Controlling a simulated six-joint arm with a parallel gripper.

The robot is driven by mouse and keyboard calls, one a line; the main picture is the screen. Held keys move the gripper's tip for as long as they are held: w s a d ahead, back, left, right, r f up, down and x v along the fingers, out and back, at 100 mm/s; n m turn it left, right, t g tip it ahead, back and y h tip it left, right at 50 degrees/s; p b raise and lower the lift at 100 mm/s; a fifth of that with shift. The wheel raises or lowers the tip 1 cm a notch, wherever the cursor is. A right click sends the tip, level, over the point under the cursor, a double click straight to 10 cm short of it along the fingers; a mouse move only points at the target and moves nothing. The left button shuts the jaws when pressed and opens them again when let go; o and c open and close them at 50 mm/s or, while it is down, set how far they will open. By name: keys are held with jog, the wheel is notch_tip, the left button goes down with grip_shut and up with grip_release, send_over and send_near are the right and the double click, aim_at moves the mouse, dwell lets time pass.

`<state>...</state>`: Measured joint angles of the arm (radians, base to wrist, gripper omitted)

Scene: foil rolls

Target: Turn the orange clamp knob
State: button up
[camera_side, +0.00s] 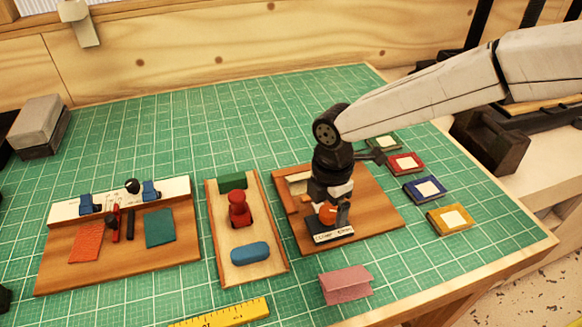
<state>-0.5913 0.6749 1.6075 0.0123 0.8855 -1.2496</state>
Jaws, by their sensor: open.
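The orange clamp knob (327,213) sits low on the wooden clamp board (378,212), right of the picture's middle. My gripper (328,212) points down over the board with its fingers around or just in front of the knob. Its jaws are open. The gripper and wrist hide part of the knob and of the clamp, so I cannot tell whether the fingers touch it. A small dark block with a white label (333,234) lies at the front of the board, just below the knob.
A tray (272,225) with green, red and blue pieces stands close on the left. A tool board (60,272) is farther left. Several coloured square frames (425,189) lie to the right. A pink angled block (345,285) and yellow ruler (222,313) are in front. The mat's back is clear.

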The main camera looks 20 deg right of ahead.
jog(key=shift+f, duration=0.45)
grip_shut()
